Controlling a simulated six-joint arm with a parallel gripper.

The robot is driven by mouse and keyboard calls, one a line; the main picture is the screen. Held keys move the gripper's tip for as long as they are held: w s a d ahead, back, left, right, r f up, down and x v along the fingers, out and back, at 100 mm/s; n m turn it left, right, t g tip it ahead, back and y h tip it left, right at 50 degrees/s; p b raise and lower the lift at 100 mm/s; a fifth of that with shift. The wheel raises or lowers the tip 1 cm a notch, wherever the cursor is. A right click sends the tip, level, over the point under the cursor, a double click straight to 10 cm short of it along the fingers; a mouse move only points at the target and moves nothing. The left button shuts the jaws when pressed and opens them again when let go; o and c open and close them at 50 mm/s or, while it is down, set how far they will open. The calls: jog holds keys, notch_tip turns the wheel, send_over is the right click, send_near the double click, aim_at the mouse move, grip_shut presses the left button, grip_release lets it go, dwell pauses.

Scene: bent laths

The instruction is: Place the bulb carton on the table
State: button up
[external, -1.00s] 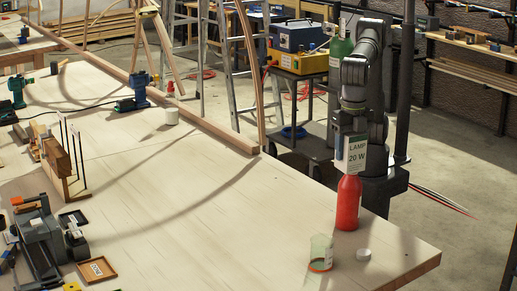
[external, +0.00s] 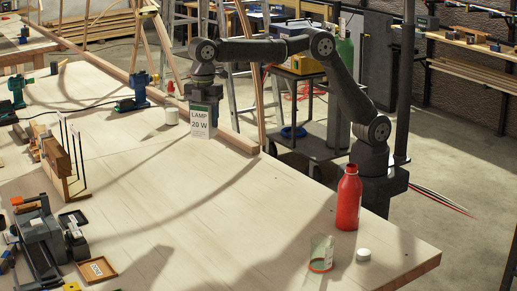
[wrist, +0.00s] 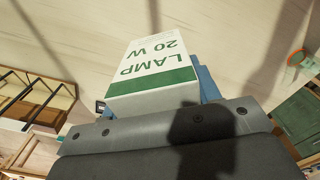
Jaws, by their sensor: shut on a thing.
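The bulb carton (external: 201,122) is a small white and green box marked "LAMP 20 W". My gripper (external: 203,100) is shut on its upper end and holds it upright over the far part of the pale wooden table (external: 190,215). Whether its lower end touches the table I cannot tell. In the wrist view the carton (wrist: 155,70) reaches out from my gripper (wrist: 205,85), with a blue finger showing beside it.
A white pot (external: 171,117) stands left of the carton, and a wooden lath (external: 235,141) runs along the table's far edge behind it. A red bottle (external: 348,200), a glass jar (external: 321,254) and a white lid (external: 363,255) stand near the right corner. The table middle is clear.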

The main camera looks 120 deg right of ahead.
jog(key=s+d+m, duration=0.2)
jog(key=s+d, duration=0.1)
jog(key=d, duration=0.9)
jog(key=s+d+m, duration=0.3)
jog(key=d, duration=0.9)
jog(key=s+d+m, duration=0.2)
jog(key=s+d, duration=0.2)
jog(key=d, duration=0.9)
jog(key=shift+w+a+f, duration=0.1)
jog(key=shift+w+f, duration=0.05)
jog(key=shift+f, duration=11.1)
jog(key=shift+f, duration=0.15)
jog(key=o, duration=1)
